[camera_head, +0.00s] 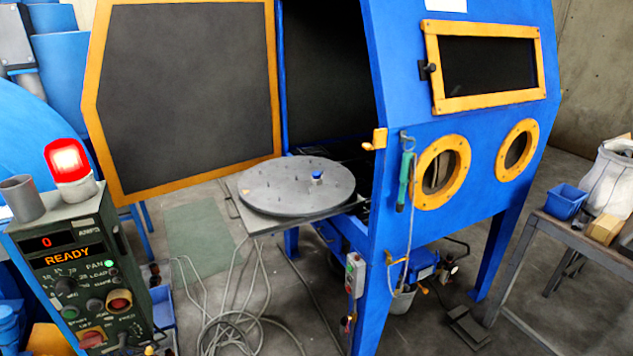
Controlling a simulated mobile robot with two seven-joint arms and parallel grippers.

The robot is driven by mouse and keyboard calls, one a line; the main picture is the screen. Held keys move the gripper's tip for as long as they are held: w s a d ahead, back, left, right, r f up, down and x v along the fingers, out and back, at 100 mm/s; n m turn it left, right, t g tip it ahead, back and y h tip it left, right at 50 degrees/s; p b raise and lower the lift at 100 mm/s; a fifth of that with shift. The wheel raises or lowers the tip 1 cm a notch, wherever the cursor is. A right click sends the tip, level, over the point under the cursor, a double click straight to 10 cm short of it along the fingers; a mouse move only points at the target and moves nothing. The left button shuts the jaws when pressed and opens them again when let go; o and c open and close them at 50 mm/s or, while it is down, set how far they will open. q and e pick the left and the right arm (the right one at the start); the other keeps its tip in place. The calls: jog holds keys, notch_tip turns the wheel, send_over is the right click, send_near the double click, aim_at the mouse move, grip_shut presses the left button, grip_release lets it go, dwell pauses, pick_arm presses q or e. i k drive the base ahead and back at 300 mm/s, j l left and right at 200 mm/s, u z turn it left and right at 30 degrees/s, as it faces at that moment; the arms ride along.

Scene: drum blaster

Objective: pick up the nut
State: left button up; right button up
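A small blue and white piece (317,178) sits on the round grey turntable (275,195), right of its middle; it may be the nut, but it is too small to tell. The turntable stands out at the open door of the blue blast cabinet (390,160). Neither of my grippers is in view.
The orange-framed cabinet door (185,95) stands open at left. A control box (75,270) with a lit red lamp (68,162) is at lower left. Loose cables (235,325) lie on the floor below the turntable. A bench (590,240) with a blue bin (566,201) is at right.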

aim_at(314, 182)
jog(key=i+l, duration=0.15)
jog(key=i, duration=0.95)
jog(key=u, duration=1.45)
